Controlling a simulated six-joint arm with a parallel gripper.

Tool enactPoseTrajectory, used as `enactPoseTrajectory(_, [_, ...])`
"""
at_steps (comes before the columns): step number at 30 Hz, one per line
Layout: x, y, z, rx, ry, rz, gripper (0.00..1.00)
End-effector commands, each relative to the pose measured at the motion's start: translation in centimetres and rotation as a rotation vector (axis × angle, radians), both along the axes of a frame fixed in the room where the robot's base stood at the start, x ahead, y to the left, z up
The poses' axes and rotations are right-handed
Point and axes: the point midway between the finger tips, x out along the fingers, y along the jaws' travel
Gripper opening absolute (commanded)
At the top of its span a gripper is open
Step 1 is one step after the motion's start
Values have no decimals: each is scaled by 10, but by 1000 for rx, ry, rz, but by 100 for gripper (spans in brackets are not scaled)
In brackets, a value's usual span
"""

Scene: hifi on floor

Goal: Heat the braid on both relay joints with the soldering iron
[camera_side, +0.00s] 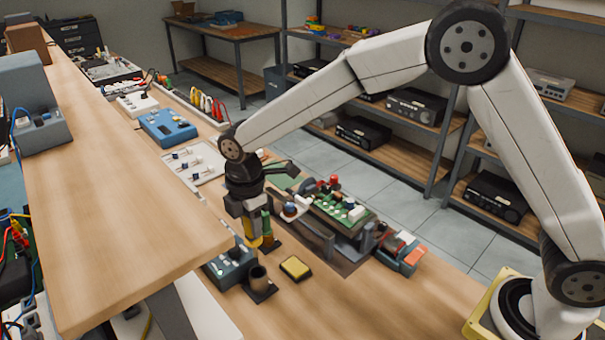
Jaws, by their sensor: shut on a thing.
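My gripper (252,236) points down over the bench, left of the green circuit board (340,208). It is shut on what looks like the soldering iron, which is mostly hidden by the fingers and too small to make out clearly. The board sits in a dark holder (318,237) and carries several small parts, with a red piece near its far end. I cannot pick out the relay joints or the braid at this size. A dark cup-shaped stand (259,281) in front of the gripper looks empty.
A yellow sponge (296,267) in a dark tray lies right of the stand. A blue-grey unit (229,265) stands close left of the gripper. A red and grey device (400,252) is right of the board. A raised wooden shelf (120,200) fills the left. The bench front right is clear.

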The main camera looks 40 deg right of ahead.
Motion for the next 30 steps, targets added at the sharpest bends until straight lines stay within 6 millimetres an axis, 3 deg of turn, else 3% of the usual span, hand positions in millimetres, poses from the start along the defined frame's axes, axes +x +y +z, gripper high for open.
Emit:
enactPoseTrajectory(11, [1, 0, 13, 2, -4, 0, 0])
enactPoseTrajectory(23, [1, 0, 83, 2, -6, 0, 0])
enactPoseTrajectory(30, [19, -41, 85, 1, -1, -74, 0])
